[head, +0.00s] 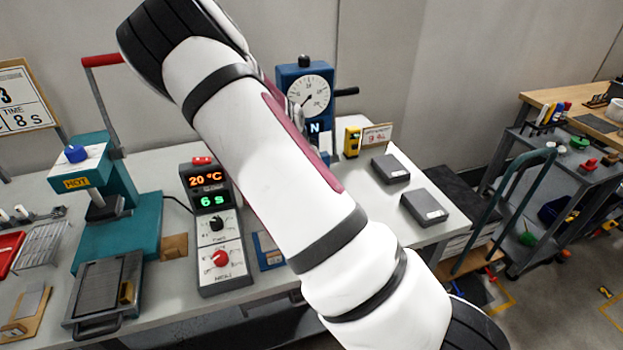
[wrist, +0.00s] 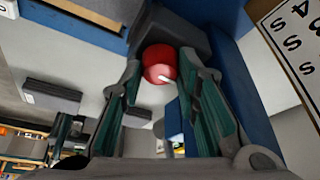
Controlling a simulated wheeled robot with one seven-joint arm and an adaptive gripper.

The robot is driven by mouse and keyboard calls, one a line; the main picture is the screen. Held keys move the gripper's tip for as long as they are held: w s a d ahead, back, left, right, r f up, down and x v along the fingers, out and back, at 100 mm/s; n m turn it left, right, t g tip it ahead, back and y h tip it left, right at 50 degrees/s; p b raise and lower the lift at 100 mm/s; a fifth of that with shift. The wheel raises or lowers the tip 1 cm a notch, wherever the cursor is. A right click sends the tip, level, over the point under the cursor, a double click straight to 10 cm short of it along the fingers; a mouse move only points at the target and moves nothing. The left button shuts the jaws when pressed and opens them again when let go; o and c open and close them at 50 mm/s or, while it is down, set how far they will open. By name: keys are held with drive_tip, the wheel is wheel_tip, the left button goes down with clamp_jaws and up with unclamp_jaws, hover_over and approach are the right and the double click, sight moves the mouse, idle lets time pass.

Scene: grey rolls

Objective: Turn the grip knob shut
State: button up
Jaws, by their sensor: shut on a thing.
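The red round grip knob (wrist: 159,62) with a short white mark shows in the upper middle of the wrist view, in front of a dark block. My gripper (wrist: 160,66) has its two green-padded fingers on either side of the knob and is shut on it. In the head view my white arm hides the gripper and this knob. The blue stand (head: 290,75) with a round dial and an "N" display is partly behind my arm; blue parts (wrist: 240,85) also flank the fingers in the wrist view.
A controller (head: 207,225) reading 20 °C and 6 s stands left of my arm, with a teal press (head: 118,205) beside it. Two grey boxes (head: 424,207) (head: 390,169) lie on the table at right. A trolley (head: 560,185) stands beyond.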

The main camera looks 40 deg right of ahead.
drive_tip(key=shift+m, duration=0.3)
drive_tip(key=o, duration=1.2)
drive_tip(key=shift+c, duration=0.2)
drive_tip(key=shift+a, duration=0.1)
drive_tip(key=w+v, duration=0.1)
drive_tip(key=v, duration=1.1)
drive_tip(key=shift+s, duration=0.35)
